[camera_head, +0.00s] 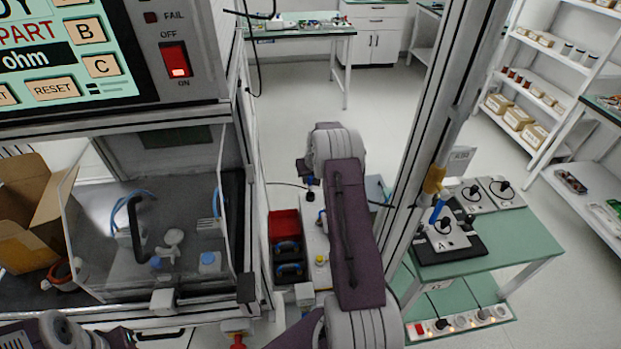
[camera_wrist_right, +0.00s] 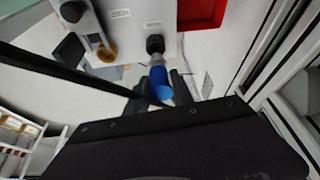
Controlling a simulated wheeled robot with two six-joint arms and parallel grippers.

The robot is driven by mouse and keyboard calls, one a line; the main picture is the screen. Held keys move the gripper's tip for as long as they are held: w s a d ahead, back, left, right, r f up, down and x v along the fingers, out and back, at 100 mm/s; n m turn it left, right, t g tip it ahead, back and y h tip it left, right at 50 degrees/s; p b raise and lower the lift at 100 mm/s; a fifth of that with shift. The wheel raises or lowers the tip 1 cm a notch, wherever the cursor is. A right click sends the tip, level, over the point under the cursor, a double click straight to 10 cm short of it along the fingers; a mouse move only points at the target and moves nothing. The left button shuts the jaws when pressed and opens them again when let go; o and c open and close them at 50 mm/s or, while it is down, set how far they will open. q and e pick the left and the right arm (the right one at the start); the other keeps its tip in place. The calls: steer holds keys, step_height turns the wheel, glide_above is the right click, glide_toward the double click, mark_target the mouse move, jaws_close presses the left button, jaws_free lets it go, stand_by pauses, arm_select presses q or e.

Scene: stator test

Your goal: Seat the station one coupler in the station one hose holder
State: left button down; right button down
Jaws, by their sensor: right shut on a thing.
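My right gripper (camera_head: 308,180) hangs over the white box (camera_head: 318,238) in the middle of the head view. In the right wrist view its dark fingers (camera_wrist_right: 160,92) are shut on a blue coupler (camera_wrist_right: 161,82) with a metallic tip. The tip points at a round black fitting (camera_wrist_right: 155,44) on the white box's face; I cannot tell whether they touch. A yellow ring-shaped part (camera_wrist_right: 106,53), possibly the hose holder, sits beside the fitting, apart from the coupler. My left arm shows at the bottom left; its fingers cannot be made out.
A red bin (camera_head: 284,224) and dark trays with blue items stand left of the white box. The test cabinet's frame is farther left. An upright metal post (camera_head: 437,110) and a green table (camera_head: 500,250) stand on the right.

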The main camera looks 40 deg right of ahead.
mark_target(310, 186)
steer(key=shift+f, duration=0.1)
steer(key=shift+f+b, duration=0.5)
steer(key=shift+f, duration=0.15)
steer(key=shift+f+b, duration=0.6)
steer(key=shift+f, duration=0.25)
steer(key=shift+f+b, duration=0.35)
steer(key=shift+f, duration=0.15)
steer(key=c, duration=1)
jaws_free()
steer(key=v, duration=0.9)
